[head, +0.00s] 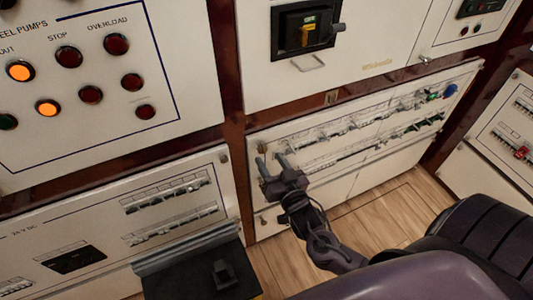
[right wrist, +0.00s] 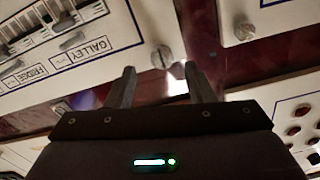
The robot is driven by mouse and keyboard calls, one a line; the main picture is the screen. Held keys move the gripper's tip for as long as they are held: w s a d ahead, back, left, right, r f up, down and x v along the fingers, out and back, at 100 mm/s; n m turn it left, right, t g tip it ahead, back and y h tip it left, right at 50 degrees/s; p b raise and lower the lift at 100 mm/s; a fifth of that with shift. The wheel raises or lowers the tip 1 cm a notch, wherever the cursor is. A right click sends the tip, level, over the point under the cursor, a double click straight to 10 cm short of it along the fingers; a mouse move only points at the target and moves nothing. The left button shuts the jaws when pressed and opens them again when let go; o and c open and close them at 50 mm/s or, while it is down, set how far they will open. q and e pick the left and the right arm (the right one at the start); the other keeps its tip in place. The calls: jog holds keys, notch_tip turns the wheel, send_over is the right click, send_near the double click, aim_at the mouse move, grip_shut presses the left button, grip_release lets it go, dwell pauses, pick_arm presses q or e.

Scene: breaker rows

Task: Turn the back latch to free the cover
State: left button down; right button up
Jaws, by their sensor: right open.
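The cover (head: 352,186) is the cream lower middle panel with rows of breakers. One latch, a small round slotted knob (head: 262,147), sits at its upper left corner; it also shows in the right wrist view (right wrist: 162,57). I cannot tell for sure which latch is the back one. My right gripper (head: 272,160) is open and empty, in front of that corner. In the right wrist view its fingertips (right wrist: 160,70) lie either side of the knob in the picture; contact cannot be made out. My left gripper is not in view.
A neighbouring lower left panel (head: 110,262) has a similar knob (head: 224,158). The button panel (head: 185,90) is above it. A black box (head: 200,272) juts out at bottom left. A handled switch (head: 308,30) protrudes above the cover. Wooden floor (head: 375,215) lies below.

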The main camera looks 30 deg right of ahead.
aim_at(263, 151)
jog(key=shift+w, duration=1.7)
jog(key=c, duration=1)
